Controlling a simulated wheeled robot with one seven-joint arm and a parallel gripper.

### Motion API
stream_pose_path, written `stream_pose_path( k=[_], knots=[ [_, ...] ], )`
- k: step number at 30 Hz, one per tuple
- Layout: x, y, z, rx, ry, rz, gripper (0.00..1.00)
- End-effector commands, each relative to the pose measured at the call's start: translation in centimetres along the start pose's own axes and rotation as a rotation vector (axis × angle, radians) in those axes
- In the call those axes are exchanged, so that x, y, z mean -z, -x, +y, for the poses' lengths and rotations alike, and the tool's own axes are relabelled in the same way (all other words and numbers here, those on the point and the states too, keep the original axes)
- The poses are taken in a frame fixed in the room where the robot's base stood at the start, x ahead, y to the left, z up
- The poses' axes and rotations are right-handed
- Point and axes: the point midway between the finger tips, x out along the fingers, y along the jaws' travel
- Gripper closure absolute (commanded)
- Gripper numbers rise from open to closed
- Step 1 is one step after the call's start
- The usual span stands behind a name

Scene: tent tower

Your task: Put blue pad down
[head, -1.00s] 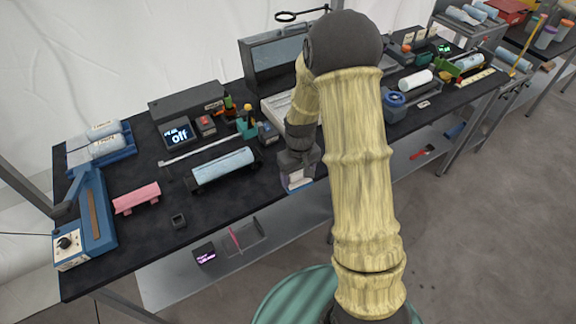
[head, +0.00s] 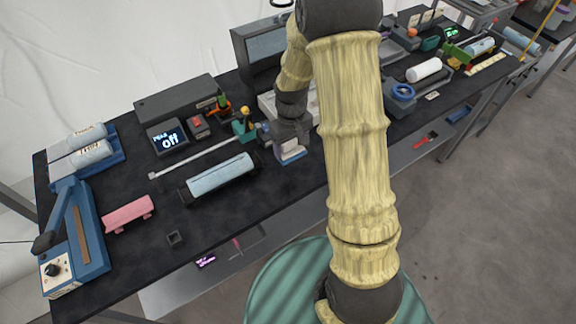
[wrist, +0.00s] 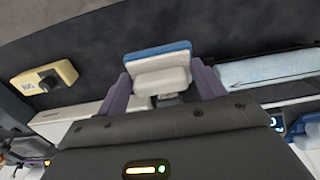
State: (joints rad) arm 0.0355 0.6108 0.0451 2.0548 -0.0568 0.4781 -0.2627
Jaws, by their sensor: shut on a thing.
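The blue pad (wrist: 157,50) is a small block with a blue layer and a white body. In the wrist view it sits between the two purple fingers of my gripper (wrist: 163,84), which is shut on it. In the head view the pad (head: 292,154) shows below my gripper (head: 290,143), blue side down, at the black worktable (head: 255,192). I cannot tell whether its underside touches the table. My arm hides part of the table behind it.
A light blue roll (head: 221,175) in a black holder lies left of my gripper. A pale tray (head: 268,106) is just behind, and a blue tape dispenser (head: 402,92) stands right of my arm. A pink block (head: 128,214) and blue sealer (head: 82,232) are farther left. Bare table lies in front.

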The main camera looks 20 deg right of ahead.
Motion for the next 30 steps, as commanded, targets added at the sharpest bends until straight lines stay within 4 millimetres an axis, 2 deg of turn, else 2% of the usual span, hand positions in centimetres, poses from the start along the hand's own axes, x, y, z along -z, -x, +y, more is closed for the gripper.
stream_pose_path(
  k=[10,14,21,30],
  knots=[
    [-0.1,-0.3,0.2,0.000,-0.006,-0.001,0.53],
    [-0.1,-1.7,0.1,0.001,-0.003,-0.005,0.53],
    [-0.1,-5.3,-0.1,0.001,0.001,-0.004,0.53],
    [0.1,-5.9,0.0,0.000,0.000,0.001,0.53]
  ],
)
